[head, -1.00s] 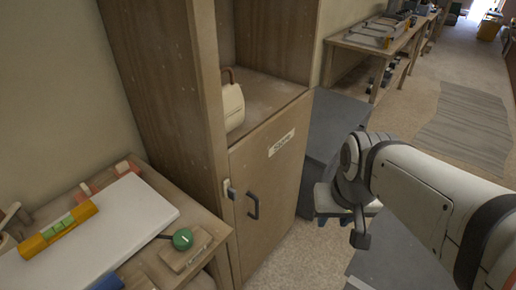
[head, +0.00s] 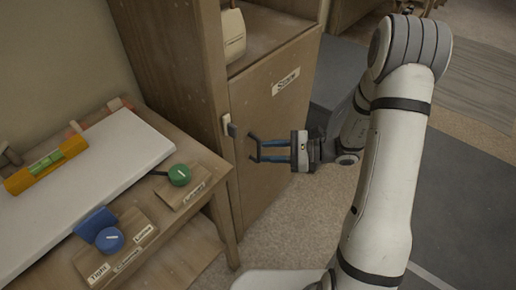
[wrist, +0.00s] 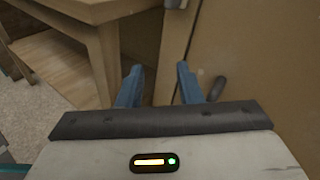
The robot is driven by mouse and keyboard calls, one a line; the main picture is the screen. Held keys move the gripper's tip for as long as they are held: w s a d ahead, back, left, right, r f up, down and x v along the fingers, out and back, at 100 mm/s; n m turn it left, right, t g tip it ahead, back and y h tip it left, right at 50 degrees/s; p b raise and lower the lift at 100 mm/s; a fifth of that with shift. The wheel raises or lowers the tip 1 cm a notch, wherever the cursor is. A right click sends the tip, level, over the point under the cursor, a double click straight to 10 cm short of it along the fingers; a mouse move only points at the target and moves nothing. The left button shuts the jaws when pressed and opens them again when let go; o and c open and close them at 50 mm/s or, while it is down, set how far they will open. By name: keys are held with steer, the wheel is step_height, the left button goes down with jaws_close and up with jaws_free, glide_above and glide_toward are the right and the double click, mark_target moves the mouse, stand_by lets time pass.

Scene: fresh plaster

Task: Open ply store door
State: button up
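The brown store door (head: 285,110), labelled "Store", is shut in the lower part of the wooden cabinet. Its dark handle (head: 252,148) is near the door's left edge. A small latch piece (head: 230,126) sits at that edge above the handle. My gripper (head: 262,151) is open, its blue fingers pointing left across the door front, tips close to the handle in the head view. In the wrist view the fingers (wrist: 158,84) are apart with nothing between them, and a dark piece, likely the handle (wrist: 217,88), shows just right of the right finger. Contact cannot be told.
A bench (head: 190,215) with a white board, a green knob (head: 179,175) and a blue knob (head: 110,240) stands left of the door. A cream container (head: 232,35) is on the shelf above. Floor (head: 290,215) in front of the door is clear.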

mark_target(259, 147)
steer(key=w+d+f+m+t+b, duration=0.1)
steer(key=w+d+f+m+t, duration=0.2)
steer(key=w+f+m+t, duration=0.5)
steer(key=shift+n+g, duration=0.6)
steer(key=shift+g, duration=0.3)
steer(key=a, duration=0.2)
steer(key=w+a, duration=0.1)
steer(key=a, duration=0.1)
steer(key=a+f, duration=0.1)
steer(key=a, duration=0.1)
steer(key=shift+w+a, duration=0.2)
steer(key=shift+a, duration=0.1)
steer(key=shift+c, duration=0.3)
jaws_close()
